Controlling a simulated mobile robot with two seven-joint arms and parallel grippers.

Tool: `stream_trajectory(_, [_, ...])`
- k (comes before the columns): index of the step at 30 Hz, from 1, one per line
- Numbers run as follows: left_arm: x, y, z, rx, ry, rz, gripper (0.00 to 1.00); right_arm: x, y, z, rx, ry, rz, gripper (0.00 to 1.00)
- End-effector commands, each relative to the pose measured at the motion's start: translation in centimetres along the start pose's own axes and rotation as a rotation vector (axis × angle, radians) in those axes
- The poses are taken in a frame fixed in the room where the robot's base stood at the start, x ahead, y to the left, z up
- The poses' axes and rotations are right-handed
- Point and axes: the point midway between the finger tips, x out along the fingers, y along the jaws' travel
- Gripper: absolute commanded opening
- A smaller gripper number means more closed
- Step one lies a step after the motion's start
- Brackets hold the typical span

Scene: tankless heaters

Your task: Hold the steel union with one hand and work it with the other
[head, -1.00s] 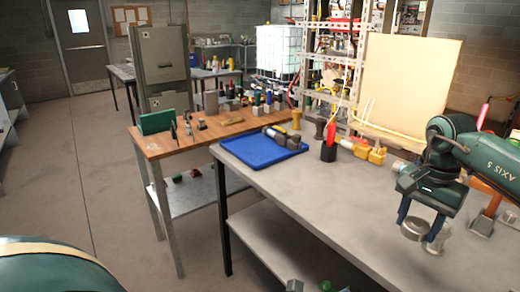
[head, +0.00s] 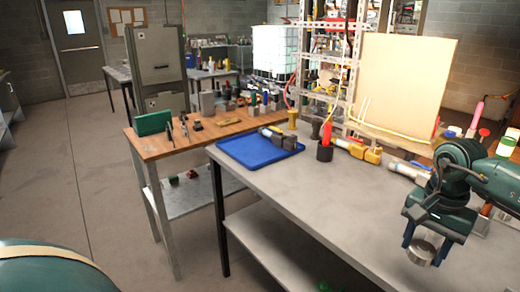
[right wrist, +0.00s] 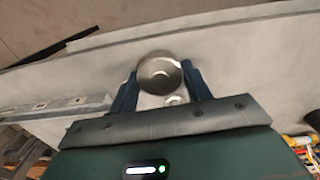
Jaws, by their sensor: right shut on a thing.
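The steel union (head: 422,252) is a short, round, shiny metal piece. My right gripper (head: 425,245) is shut on it at the right of the head view, with dark blue fingers on either side. The union hangs below the gripper, over the front part of the grey bench. In the right wrist view the union (right wrist: 160,73) shows as a round metal face between the two fingertips (right wrist: 162,85). A smaller bright round part (right wrist: 174,100) shows just below it. My left gripper is out of view.
The grey bench (head: 300,190) is clear in the middle. A blue tray (head: 250,153) with dark tools, a dark cup (head: 325,152) with a red-handled tool, and a yellow tool (head: 365,152) stand toward its back. A tan board (head: 405,85) rises behind.

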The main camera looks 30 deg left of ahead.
Motion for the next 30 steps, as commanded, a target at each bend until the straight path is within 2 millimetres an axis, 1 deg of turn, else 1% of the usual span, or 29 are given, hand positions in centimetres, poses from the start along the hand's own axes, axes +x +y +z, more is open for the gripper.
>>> stream_trajectory(5, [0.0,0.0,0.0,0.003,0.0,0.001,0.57,3.7,4.6,2.3,-0.051,-0.006,0.001,0.21])
stream_trajectory(9, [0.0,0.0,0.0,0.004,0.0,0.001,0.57,7.7,9.4,5.0,-0.112,-0.008,0.001,0.21])
stream_trajectory(12, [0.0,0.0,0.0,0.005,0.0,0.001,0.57,10.4,12.6,6.7,-0.154,-0.007,0.001,0.21])
stream_trajectory(15, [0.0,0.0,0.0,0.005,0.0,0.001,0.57,12.7,15.2,8.2,-0.19,-0.006,0.0,0.21])
stream_trajectory(18, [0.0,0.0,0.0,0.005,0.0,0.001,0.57,14.4,17.2,9.3,-0.219,-0.005,-0.001,0.21])
stream_trajectory(24, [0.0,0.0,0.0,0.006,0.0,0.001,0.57,17.2,20.6,11.1,-0.265,-0.003,0.0,0.21])
stream_trajectory(27, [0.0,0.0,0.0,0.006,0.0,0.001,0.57,17.1,19.9,11.1,-0.278,-0.001,-0.008,0.21])
stream_trajectory(30, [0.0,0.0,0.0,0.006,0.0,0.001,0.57,17.1,19.6,11.2,-0.284,0.0,-0.01,0.21])
